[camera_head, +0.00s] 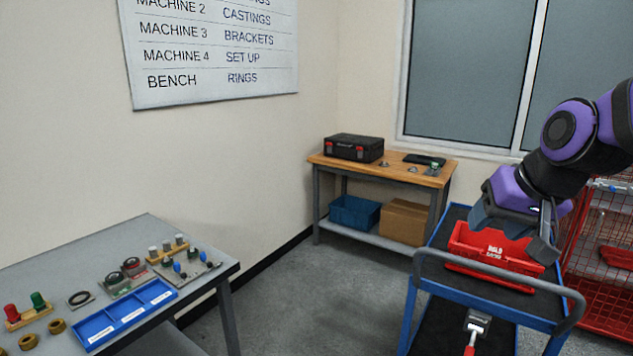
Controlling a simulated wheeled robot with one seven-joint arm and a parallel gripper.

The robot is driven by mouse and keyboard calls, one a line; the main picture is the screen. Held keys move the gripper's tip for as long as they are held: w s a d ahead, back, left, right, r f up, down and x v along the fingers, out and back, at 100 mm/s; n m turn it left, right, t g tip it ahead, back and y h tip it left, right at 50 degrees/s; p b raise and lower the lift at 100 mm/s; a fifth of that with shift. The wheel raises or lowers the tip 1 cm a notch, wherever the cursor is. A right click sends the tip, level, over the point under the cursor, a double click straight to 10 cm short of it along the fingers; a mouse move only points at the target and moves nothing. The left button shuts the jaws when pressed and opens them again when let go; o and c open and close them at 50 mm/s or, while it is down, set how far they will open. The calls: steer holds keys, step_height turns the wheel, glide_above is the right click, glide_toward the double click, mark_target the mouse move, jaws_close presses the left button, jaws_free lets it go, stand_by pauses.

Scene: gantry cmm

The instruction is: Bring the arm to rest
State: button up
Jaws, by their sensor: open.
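My purple and black arm (570,135) reaches in from the right edge and bends down over a blue cart. My gripper (522,228) is open at its end, low over a red bin (480,246) on the cart's top shelf. The grey fingers overlap the bin's back and right side in the picture. I cannot tell whether they touch the bin. Nothing shows between the fingers, and the bin's inside is mostly hidden.
The blue cart (425,268) has a grey handle rail in front. A red mesh cage (595,235) stands close at right. A wooden bench (398,171) with a black toolbox (353,147) is behind. A grey table (130,240) with parts is at left. Floor between is clear.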

steer(key=s+d+r+n, duration=0.1)
steer(key=s, duration=0.6)
steer(key=s+d+r+n+h, duration=0.1)
steer(key=s+r, duration=0.1)
steer(key=s, duration=0.5)
steer(key=shift+d+r+g+h, duration=0.15)
steer(key=shift+d+g+h, duration=0.15)
steer(key=shift+d+g, duration=0.1)
